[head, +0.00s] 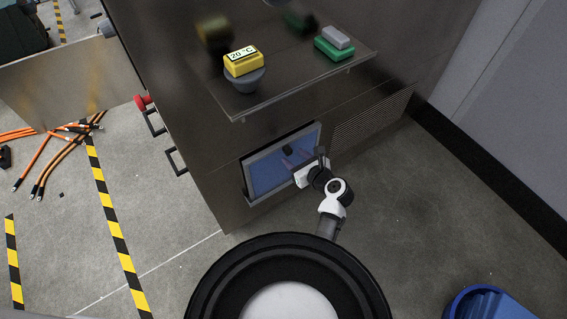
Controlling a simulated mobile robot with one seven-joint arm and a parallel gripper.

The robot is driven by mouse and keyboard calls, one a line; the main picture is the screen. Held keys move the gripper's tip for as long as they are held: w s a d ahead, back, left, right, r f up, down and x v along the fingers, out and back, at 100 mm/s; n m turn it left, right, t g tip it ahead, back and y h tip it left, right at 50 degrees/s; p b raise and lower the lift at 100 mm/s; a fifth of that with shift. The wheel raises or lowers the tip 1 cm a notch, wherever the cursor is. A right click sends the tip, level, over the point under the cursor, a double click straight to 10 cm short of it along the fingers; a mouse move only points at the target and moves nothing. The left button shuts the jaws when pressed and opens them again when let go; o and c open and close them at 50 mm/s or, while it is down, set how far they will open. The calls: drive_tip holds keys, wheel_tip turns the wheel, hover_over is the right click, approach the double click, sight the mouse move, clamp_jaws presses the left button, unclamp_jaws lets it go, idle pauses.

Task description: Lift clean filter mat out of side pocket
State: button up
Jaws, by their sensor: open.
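A blue filter mat (262,174) stands in the grey-rimmed side pocket (248,200) low on the dark chamber wall. A small dark tab or knob shows near its upper middle. My gripper (287,160) is in front of the right part of the mat, with its fingers pointing left toward the pocket. The fingers are open, and nothing is seen between them. My wrist hides the right edge of the mat. I cannot tell whether the fingertips touch the mat.
Above the pocket, a shelf (300,85) juts out, bearing a yellow 20 °C block (243,62) on a grey cup and a green-and-grey block (334,46). A blue bin (478,300) stands at lower right. Orange cables (45,160) lie on the floor at left.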

drive_tip(key=shift+x, duration=1.3)
drive_tip(key=shift+r, duration=0.1)
clamp_jaws()
